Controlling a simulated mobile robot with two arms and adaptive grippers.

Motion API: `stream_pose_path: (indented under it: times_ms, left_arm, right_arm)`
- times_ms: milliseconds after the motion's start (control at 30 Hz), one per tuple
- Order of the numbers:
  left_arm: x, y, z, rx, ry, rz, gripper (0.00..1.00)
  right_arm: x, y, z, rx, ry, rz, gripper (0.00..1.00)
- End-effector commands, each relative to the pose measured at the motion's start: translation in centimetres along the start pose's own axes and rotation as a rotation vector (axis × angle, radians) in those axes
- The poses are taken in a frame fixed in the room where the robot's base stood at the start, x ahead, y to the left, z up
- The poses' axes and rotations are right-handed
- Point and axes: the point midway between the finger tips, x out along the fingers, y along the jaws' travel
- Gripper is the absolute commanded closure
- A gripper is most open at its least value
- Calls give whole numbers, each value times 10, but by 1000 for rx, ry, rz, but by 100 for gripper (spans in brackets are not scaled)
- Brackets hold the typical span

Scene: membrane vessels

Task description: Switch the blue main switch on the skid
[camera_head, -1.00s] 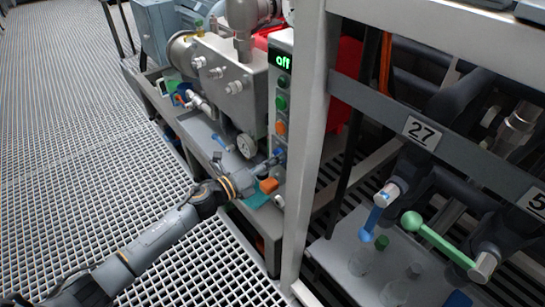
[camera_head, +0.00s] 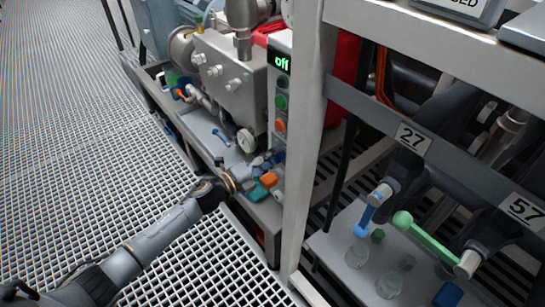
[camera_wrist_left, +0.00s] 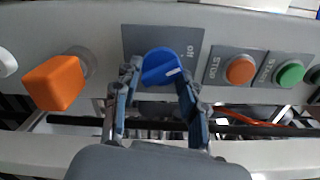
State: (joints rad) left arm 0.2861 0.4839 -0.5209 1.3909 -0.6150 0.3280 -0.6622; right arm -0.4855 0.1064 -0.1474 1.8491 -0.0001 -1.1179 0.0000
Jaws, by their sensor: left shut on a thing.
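In the head view the left arm reaches from the lower left to the panel's lower end, where my left gripper (camera_head: 262,162) partly hides the switch (camera_head: 279,157). The panel's display (camera_head: 282,63) reads "off" in green. My right gripper is not in view.
Beside the switch are an orange block-shaped knob (camera_wrist_left: 54,83), an orange STOP button (camera_wrist_left: 240,70) and a green START button (camera_wrist_left: 290,74). A white frame post (camera_head: 305,140) stands close to the panel's right. Open grating floor (camera_head: 90,150) lies to the left.

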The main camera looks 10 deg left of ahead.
Motion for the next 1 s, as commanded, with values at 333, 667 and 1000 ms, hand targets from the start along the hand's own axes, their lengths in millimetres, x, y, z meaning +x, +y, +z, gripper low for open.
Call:
stream_pose_path:
  times_ms: [333,667,1000]
  left_arm:
    - [0,1,0,-4,-2,1,40]
    - [-1,0,0,-2,-1,1,35]
    - [-50,2,-1,-1,0,5,35]
  right_arm:
    - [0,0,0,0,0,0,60]
    - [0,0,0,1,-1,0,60]
    - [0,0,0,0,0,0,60]
